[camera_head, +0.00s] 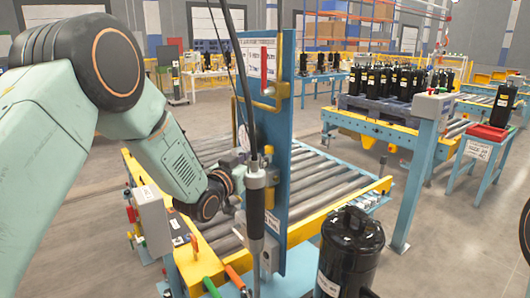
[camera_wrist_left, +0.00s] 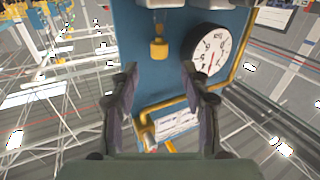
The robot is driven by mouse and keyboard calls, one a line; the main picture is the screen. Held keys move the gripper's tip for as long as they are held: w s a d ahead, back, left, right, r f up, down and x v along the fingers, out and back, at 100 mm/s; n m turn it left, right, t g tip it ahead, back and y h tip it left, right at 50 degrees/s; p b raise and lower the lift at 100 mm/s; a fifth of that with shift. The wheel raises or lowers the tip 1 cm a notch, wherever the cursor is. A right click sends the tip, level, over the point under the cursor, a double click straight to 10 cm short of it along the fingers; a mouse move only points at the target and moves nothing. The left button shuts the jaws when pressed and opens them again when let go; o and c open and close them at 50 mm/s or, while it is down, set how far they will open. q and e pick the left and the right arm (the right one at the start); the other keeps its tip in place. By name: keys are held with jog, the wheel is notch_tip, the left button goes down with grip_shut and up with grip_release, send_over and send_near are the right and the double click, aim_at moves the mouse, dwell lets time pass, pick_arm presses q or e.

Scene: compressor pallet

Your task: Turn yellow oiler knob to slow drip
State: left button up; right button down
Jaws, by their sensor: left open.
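The yellow oiler knob (camera_wrist_left: 159,48) shows in the left wrist view, below a small clear part on a blue panel (camera_wrist_left: 140,25). My left gripper (camera_wrist_left: 161,72) is open and faces this panel, with the knob just beyond the gap between its fingertips. Nothing is between the fingers, and I see no contact with the knob. In the head view my left gripper (camera_head: 238,165) is beside the upright blue panel (camera_head: 303,120), partly hidden by a hanging black tool. My right gripper is not in view.
A round white gauge (camera_wrist_left: 212,50) sits right of the knob, and yellow pipe (camera_wrist_left: 168,104) runs below. The black tool (camera_head: 256,205) hangs on a cable before the panel. A roller conveyor (camera_head: 325,180) lies behind, and a black compressor (camera_head: 350,250) stands front right.

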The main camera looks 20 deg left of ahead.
aim_at(267, 150)
pick_arm(q)
jog(key=shift+x, duration=2.8)
grip_shut()
